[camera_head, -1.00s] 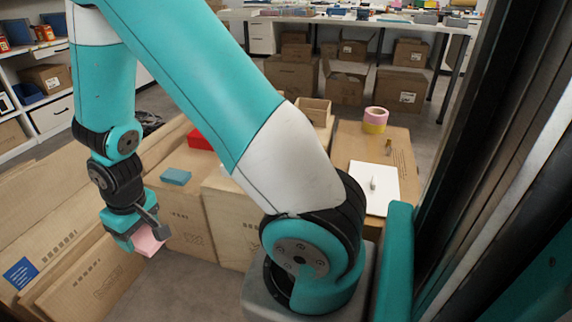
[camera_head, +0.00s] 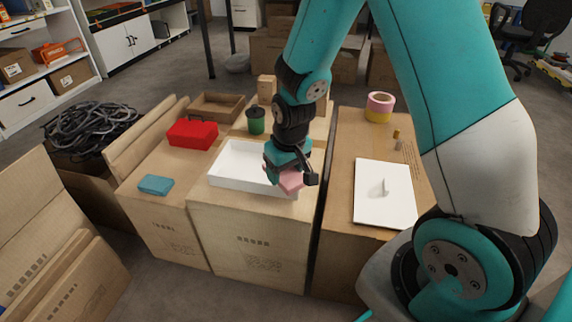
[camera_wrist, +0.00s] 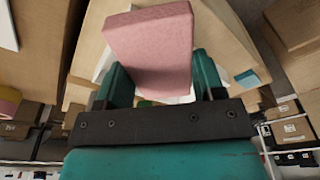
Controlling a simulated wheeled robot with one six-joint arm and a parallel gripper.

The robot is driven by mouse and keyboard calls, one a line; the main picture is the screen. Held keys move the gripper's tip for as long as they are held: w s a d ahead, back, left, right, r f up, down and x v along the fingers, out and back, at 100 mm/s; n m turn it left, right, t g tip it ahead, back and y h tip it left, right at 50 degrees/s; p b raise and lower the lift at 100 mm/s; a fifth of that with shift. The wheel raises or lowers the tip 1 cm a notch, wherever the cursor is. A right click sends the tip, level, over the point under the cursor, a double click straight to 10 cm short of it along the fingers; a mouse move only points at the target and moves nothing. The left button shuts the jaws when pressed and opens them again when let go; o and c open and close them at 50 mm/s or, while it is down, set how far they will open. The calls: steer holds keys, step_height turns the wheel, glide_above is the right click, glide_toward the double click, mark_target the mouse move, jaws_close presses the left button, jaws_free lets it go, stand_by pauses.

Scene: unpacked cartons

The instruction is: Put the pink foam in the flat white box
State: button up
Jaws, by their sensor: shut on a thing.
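The pink foam (camera_head: 291,181) is a pale pink block held in my gripper (camera_head: 290,178). In the wrist view the foam (camera_wrist: 152,45) sits between the two teal fingers and hides much of what lies beyond it. The flat white box (camera_head: 228,180) is an open, shallow tray on the middle carton. In the head view my gripper and the foam overlap its right front part. I cannot tell the exact height of the foam above the box. The visible left part of the box looks empty.
A green cup (camera_head: 256,120) stands behind the box. A red box (camera_head: 193,134) and a teal block (camera_head: 156,185) lie on the left carton. A white board (camera_head: 384,196) and stacked tape rolls (camera_head: 380,107) are on the right carton. An open brown tray (camera_head: 217,106) sits behind.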

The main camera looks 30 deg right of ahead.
mark_target(260, 167)
steer(key=w+r+n+p, duration=0.1)
steer(key=w+n, duration=0.1)
steer(key=n, duration=0.2)
steer(key=w+d+r+n+y+p, duration=0.1)
steer(key=r+n, duration=0.1)
steer(key=n, duration=0.2)
steer(key=w+d+r+n+g+p, duration=0.1)
steer(key=w+r+n+p, duration=0.1)
steer(key=n, duration=0.2)
steer(key=shift+w+d+r+y, duration=0.15)
steer(key=shift+w+r+y, duration=0.05)
steer(key=shift+w+y, duration=0.15)
steer(key=w+d+r+n+g+p, duration=0.25)
steer(key=w+r+n, duration=0.2)
steer(key=n, duration=0.95)
steer(key=shift+t, duration=0.25)
step_height(260, 167, down, 19)
steer(key=b, duration=0.3)
steer(key=shift+d+r, duration=0.1)
steer(key=shift+b, duration=0.35)
steer(key=o, duration=0.9)
